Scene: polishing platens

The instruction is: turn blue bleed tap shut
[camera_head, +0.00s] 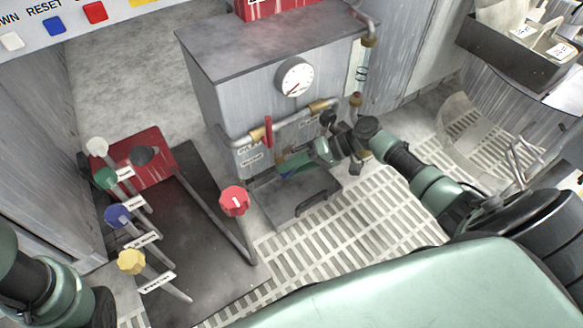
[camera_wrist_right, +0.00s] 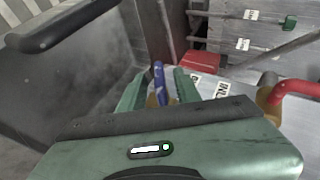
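The blue bleed tap (camera_wrist_right: 160,82) is a slim blue lever on a brass body. In the right wrist view it stands between the two green fingers of my right gripper (camera_wrist_right: 159,78). The fingers are apart, with a gap visible on each side of the lever. In the head view my right gripper (camera_head: 296,165) is low at the front of the grey cabinet, below the brass-fitted pipe, and largely hides the tap. My left arm shows at the lower left of the head view; its gripper is out of the picture.
A red lever (camera_head: 268,132) sits on the pipe just above, also at right in the wrist view (camera_wrist_right: 296,88). A gauge (camera_head: 294,77) is on the cabinet (camera_head: 225,105). A grey drip tray (camera_head: 285,208) lies below. Coloured knobs, including a red one (camera_head: 234,201), stand at left.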

